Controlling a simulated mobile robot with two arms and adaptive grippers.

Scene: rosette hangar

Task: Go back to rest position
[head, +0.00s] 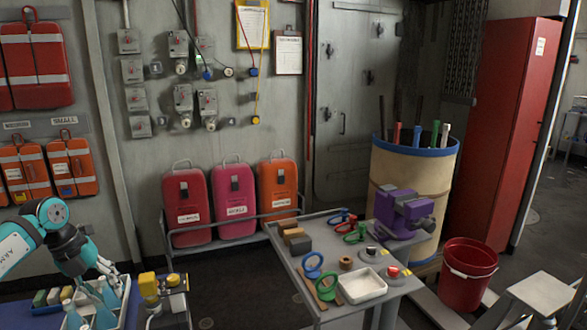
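My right gripper is not in view.
A grey cart (320,250) holds a purple vise (400,213), a white tray (361,285) and several tools. Yellow-capped containers (150,285) stand just right of the bin. A red bucket (468,272) stands at the right. Dark floor shows between bin and cart.

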